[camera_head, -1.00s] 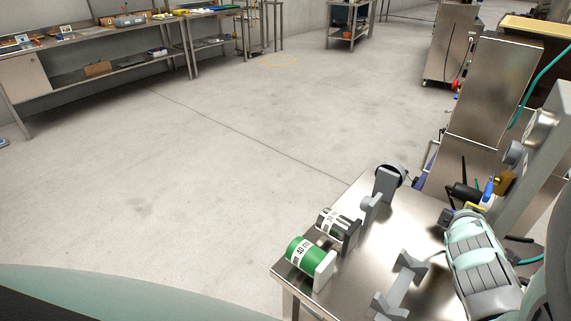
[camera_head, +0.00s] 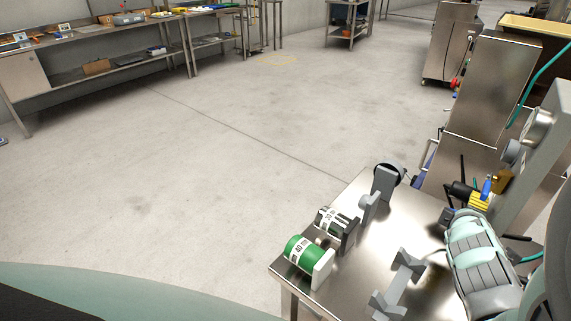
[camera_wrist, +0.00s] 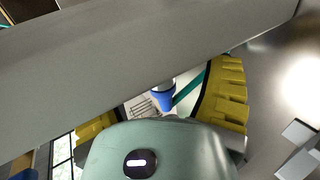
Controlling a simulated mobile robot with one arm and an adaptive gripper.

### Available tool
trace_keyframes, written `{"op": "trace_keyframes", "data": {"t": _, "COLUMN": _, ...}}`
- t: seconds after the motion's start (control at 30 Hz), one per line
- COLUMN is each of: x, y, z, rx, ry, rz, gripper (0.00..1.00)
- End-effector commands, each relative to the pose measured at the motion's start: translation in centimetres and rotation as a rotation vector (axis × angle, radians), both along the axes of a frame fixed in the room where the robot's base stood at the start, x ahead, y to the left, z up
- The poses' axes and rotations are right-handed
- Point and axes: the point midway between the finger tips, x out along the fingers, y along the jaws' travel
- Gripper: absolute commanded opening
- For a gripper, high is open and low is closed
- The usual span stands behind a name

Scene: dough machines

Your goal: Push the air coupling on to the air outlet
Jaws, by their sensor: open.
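A blue part, which looks like the air coupling (camera_wrist: 164,99), shows between my gripper's fingers in the wrist view. A small blue part also shows in the head view (camera_head: 487,187), beside the yellow finger pad. My gripper (camera_wrist: 160,105) is open, with one ribbed yellow pad on each side of the blue part. I cannot tell whether either pad touches it. In the head view my gripper (camera_head: 478,199) is at the grey machine post. A brass-coloured fitting (camera_head: 503,182), perhaps the air outlet, sits on the post just right of the blue part. The exact gap between them is unclear.
A broad grey bar (camera_wrist: 130,55) crosses the wrist view close to my gripper. A teal hose (camera_wrist: 188,88) runs behind the blue part. A steel table (camera_head: 352,285) holds a green roll (camera_head: 302,251) and grey brackets. Open floor lies left.

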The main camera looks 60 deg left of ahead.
Motion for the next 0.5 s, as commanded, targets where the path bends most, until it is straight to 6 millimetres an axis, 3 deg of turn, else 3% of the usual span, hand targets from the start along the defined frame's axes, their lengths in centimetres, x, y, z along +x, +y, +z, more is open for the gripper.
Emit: {"op": "trace_keyframes", "data": {"t": 0.5, "x": -0.4, "y": -0.09, "z": 0.27, "rx": -0.001, "ry": 0.0, "rz": 0.001, "gripper": 0.78}}
